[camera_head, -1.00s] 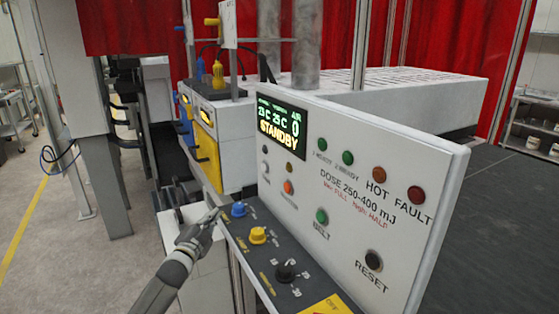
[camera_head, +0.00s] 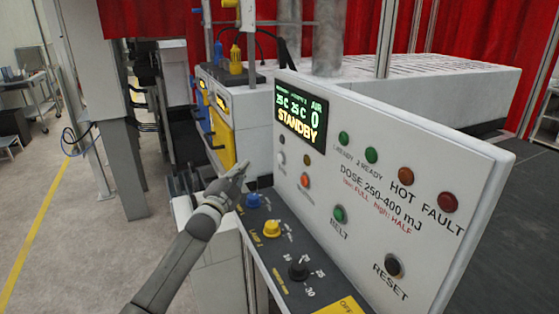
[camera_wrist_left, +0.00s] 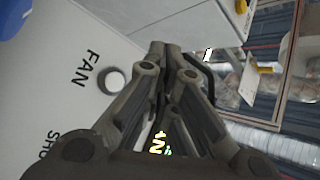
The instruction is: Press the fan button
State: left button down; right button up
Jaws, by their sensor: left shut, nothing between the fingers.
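The control panel (camera_head: 420,195) faces me, with a lit display reading STANDBY. In the left wrist view, a small round whitish button (camera_wrist_left: 113,80) sits beside the word FAN. In the head view, a pale button (camera_head: 282,158) at the panel's left end appears to be the same one; its label is too small to read. My left gripper (camera_head: 241,168) is shut and empty, left of that button and above the blue knob. In the left wrist view the closed fingertips (camera_wrist_left: 165,47) are beside the button, apart from it in the picture. My right gripper is not in view.
A blue knob (camera_head: 253,201), a yellow knob (camera_head: 271,229) and a black knob (camera_head: 298,268) stand on the sloped ledge below. An orange button (camera_head: 305,180) and a green BELT button (camera_head: 340,214) are farther right. A yellow-fronted cabinet (camera_head: 222,143) stands behind my gripper.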

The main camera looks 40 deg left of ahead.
aim_at(281, 159)
pick_arm(q)
jog(key=w+d+b, duration=0.2)
jog(key=w+d, duration=0.1)
jog(key=w, duration=0.4)
jog(key=shift+d, duration=0.35)
dwell(1.1)
jog(key=shift+w+d, duration=0.15)
jog(key=shift+w, duration=0.2)
jog(key=shift+w+d+b, duration=0.2)
jog(key=shift+w+b, duration=0.15)
dwell(0.7)
jog(key=shift+s, duration=0.15)
jog(key=shift+s+a+p, duration=0.3)
jog(key=shift+s+p, duration=0.05)
jog(key=shift+s, duration=0.25)
